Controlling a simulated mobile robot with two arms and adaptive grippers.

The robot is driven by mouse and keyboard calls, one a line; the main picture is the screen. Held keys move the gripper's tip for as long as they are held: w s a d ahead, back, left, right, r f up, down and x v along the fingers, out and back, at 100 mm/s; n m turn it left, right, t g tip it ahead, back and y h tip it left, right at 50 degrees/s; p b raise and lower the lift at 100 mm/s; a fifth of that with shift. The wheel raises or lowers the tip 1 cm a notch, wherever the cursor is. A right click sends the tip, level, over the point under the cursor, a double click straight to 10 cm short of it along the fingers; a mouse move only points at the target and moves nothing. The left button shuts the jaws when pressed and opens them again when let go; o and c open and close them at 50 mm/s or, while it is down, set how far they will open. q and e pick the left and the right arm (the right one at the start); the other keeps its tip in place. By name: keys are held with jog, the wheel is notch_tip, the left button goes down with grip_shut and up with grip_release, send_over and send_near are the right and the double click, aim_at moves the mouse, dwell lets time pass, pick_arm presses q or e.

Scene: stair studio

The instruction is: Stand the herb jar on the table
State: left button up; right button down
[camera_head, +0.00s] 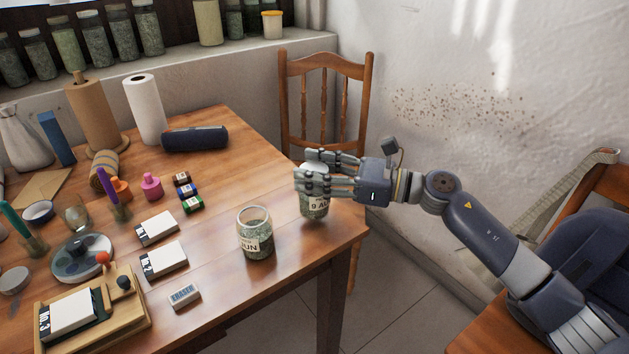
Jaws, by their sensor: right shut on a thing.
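The herb jar (314,207), glass with green contents and a white label, is in my right gripper (310,176) near the right corner of the wooden table (220,284). The gripper's fingers are closed around the jar's upper part and hide its top. The jar is roughly upright. I cannot tell whether its base touches the tabletop. My left gripper is not in view.
A second glass jar with green contents (256,234) stands close by on the left. An eraser (184,296), white boxes (163,260) and a dark cylinder (195,138) lie farther left. A wooden chair (325,62) stands behind the table. The table's right edge is close.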

jog(key=shift+f, duration=1.3)
jog(key=c, duration=0.8)
grip_release()
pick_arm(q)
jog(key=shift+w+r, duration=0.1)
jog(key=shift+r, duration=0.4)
pick_arm(e)
jog(key=shift+o, duration=0.2)
jog(key=shift+d, duration=0.35)
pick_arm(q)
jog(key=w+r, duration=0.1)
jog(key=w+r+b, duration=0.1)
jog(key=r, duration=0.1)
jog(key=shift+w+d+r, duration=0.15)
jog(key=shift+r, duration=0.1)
pick_arm(e)
jog(key=v, duration=1.1)
jog(key=shift+s+d, duration=0.2)
